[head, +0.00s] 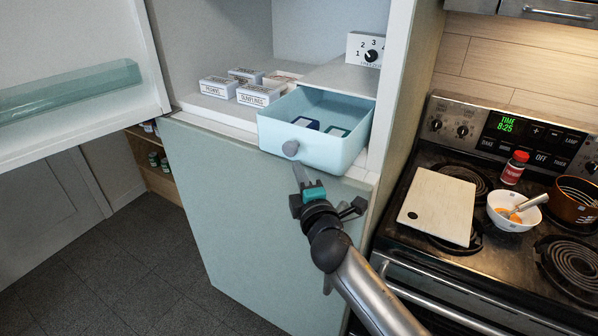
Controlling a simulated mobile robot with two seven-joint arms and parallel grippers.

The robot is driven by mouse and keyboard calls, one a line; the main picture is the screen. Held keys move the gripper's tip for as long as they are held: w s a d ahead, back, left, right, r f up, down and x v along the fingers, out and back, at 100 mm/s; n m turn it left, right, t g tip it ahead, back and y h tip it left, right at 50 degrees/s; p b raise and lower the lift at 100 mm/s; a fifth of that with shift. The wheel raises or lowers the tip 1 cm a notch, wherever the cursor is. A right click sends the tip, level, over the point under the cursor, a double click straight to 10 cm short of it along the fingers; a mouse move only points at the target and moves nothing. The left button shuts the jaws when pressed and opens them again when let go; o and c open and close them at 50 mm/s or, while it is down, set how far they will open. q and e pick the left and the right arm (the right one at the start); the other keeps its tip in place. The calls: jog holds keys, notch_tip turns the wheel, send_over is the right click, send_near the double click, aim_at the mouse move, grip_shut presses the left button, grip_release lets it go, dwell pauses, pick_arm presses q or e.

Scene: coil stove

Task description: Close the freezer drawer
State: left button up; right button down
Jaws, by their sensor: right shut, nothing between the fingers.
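The freezer drawer (311,143) is a pale blue open box, pulled out of the white fridge interior. I cannot tell whether the fingertips touch the knob or drawer front. My left gripper is not in view.
The fridge door (78,80) stands open at the left. Several small boxes (258,95) sit on the shelf left of the drawer. A dial (371,56) is behind it. The stove at right holds a cutting board (438,205), white bowl (514,210), red-capped jar (515,167) and pot (573,201).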

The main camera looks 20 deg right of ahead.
jog(key=w+d, duration=0.4)
jog(key=d, duration=0.1)
jog(key=w+d, duration=0.2)
jog(key=d, duration=0.1)
jog(key=shift+b, duration=0.4)
jog(key=shift+a, duration=0.1)
